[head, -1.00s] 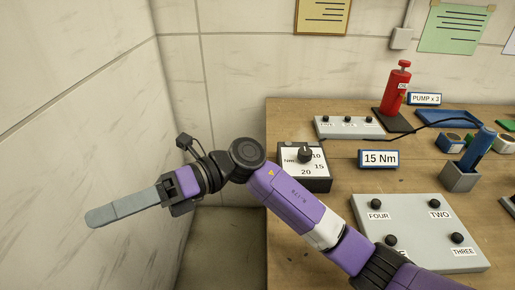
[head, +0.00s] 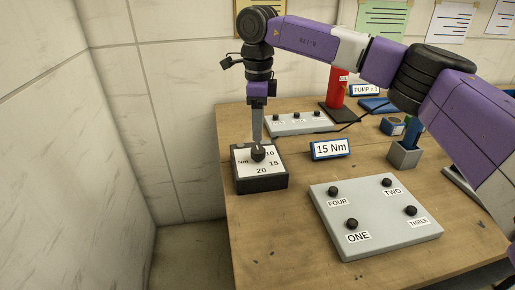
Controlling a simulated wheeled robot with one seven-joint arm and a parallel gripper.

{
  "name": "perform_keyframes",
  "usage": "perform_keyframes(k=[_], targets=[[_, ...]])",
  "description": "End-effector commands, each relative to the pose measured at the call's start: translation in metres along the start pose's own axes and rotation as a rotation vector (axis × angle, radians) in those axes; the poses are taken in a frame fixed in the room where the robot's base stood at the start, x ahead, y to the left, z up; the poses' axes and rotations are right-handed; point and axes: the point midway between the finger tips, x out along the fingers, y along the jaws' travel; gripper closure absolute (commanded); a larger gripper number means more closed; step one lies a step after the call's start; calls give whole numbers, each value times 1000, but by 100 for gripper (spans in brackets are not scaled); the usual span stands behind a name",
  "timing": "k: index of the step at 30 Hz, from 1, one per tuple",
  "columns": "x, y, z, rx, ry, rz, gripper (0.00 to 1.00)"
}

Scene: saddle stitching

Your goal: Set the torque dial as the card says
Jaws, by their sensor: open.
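The torque dial is a dark box (head: 262,183) with a white face marked Nm, 10, 15 and 20, at the left of the table. Its black knob (head: 258,153) stands at the middle of the face; I cannot tell which number it points to. The card (head: 330,149), blue-edged and white, reads "15 Nm" and stands just right of the dial. My gripper (head: 258,138) is open and points straight down, its grey fingertips just above or at the knob. The fingers line up in this view, so the gap between them and any contact with the knob are hidden.
A grey panel (head: 375,240) with knobs labelled ONE, TWO, THREE and FOUR lies in front right. A grey switch strip (head: 290,125) lies behind the dial. A red pump (head: 338,90) and a grey holder (head: 404,155) stand farther right. A wall is at left.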

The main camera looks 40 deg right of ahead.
Motion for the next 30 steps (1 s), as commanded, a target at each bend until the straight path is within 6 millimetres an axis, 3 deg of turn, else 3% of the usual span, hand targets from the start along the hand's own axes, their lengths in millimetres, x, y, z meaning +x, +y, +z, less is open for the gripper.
perform_keyframes(k=[15, 26, 27, 30], targets=[[68, 1, 0, -1, -1, 3, 40], [75, 1, 0, -1, -1, 1, 40], [75, 1, 0, -1, -1, 1, 42], [75, 1, 0, -1, -1, 1, 61]])
